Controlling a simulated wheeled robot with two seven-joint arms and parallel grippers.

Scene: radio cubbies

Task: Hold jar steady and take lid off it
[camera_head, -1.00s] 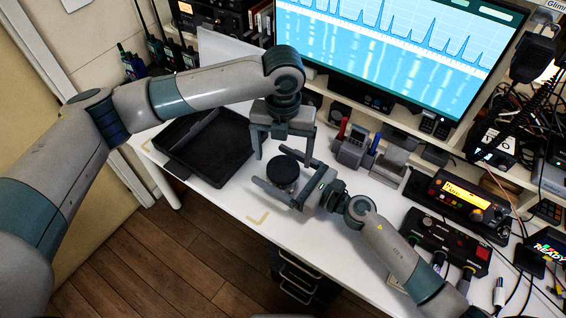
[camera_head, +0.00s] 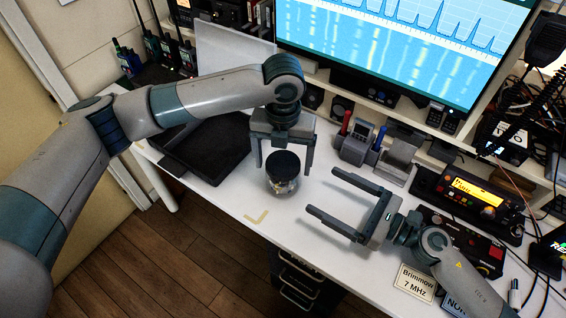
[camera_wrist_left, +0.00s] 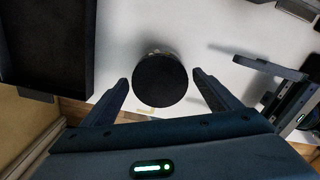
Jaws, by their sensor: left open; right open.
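The jar (camera_head: 282,186) stands upright on the white desk, its glass body showing below a black lid (camera_head: 283,164). The lid sits on the jar. My left gripper (camera_head: 283,172) is open just above and behind the jar, pointing down. In the left wrist view the black lid (camera_wrist_left: 160,80) lies between and a little beyond its two open fingers, apart from both. My right gripper (camera_head: 322,194) is open and empty to the right of the jar, its fingers pointing left toward it. It also shows at the right of the left wrist view (camera_wrist_left: 262,92).
A black tray (camera_head: 212,176) lies left of the jar. A pen holder (camera_head: 355,148) stands behind on the desk. A radio unit (camera_head: 470,205) and cables crowd the right side. The desk's front edge is close to the jar.

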